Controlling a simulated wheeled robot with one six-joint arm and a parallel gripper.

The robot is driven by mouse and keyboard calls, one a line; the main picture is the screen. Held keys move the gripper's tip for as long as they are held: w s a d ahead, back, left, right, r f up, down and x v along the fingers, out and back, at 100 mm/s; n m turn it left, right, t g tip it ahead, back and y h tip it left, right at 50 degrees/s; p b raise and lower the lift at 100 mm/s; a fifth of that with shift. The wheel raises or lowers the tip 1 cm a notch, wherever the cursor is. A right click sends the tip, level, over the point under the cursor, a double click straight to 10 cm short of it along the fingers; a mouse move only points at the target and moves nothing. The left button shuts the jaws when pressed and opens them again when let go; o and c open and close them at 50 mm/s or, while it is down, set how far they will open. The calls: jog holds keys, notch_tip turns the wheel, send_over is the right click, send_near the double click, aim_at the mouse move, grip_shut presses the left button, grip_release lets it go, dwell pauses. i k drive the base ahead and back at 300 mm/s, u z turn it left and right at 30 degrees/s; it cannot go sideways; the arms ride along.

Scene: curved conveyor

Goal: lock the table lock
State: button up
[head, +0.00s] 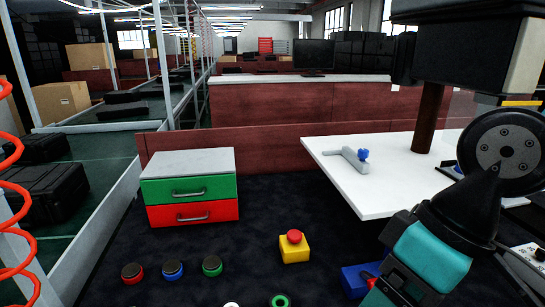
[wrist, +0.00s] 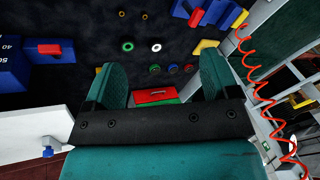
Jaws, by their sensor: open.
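The table lock, a light grey bar with a blue knob (head: 350,157), sits on the white tabletop (head: 375,198) near its left side in the head view. In the wrist view the blue knob (wrist: 47,151) shows at the lower left, on the white table's edge area. My gripper (wrist: 160,82) is open with its two teal fingers spread apart and nothing between them. In the head view the teal wrist and gripper are at the lower right, in front of the white table and apart from the lock; the fingertips are not clear there.
A drawer cabinet (head: 190,163) with green and red drawers stands on the dark table at left. A yellow block with a red button (head: 294,249), several coloured buttons and a blue box (head: 358,279) lie nearer. A red coiled hose (wrist: 262,88) hangs at the side.

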aim_at(370, 278)
jog(key=u, duration=1.3)
jog(key=k, duration=0.95)
jog(key=z, duration=1.1)
jog(key=i, duration=0.5)
